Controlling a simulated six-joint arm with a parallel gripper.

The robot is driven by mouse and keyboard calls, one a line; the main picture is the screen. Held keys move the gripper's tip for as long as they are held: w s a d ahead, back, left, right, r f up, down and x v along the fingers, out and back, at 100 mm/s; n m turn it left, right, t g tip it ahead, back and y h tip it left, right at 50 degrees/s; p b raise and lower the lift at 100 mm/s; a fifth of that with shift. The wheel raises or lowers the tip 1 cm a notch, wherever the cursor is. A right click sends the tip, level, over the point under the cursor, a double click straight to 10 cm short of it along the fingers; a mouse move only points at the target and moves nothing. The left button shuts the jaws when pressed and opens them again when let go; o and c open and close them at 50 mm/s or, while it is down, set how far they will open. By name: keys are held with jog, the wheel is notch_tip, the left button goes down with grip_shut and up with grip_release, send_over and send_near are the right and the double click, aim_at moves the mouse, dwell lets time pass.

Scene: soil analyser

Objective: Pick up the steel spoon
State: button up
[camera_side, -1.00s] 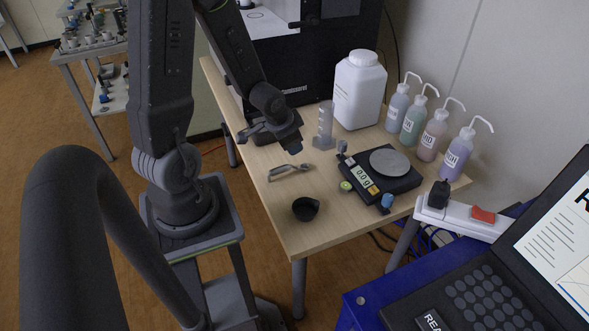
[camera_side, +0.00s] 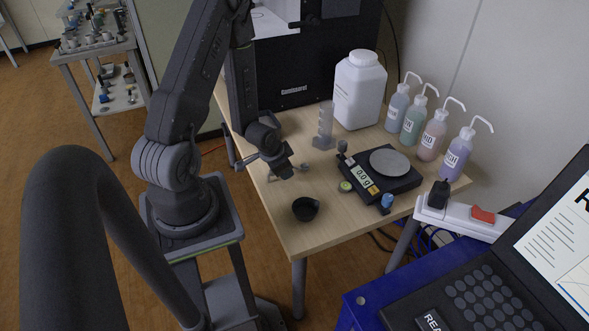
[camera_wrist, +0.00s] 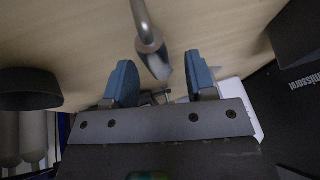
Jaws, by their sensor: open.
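The steel spoon lies on the light wooden table (camera_side: 295,215). In the side view only a small part of the spoon (camera_side: 302,167) shows beside my gripper (camera_side: 284,172), which hides the rest. In the wrist view the grey metal spoon (camera_wrist: 149,38) runs from the top edge down toward the gap between my two blue fingers. My gripper (camera_wrist: 161,80) is open, with one finger on either side of the line of the spoon's lower end. The fingers appear apart from the spoon, and nothing is held.
A black cup (camera_side: 305,209) stands near the table's front edge. A scale (camera_side: 378,181) sits to the right, with a clear stepped holder (camera_side: 324,128) behind it. A white jar (camera_side: 359,92) and several wash bottles (camera_side: 434,134) line the back. A dark machine (camera_side: 310,75) stands behind.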

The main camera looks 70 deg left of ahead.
jog(key=shift+x, duration=0.9)
grip_shut()
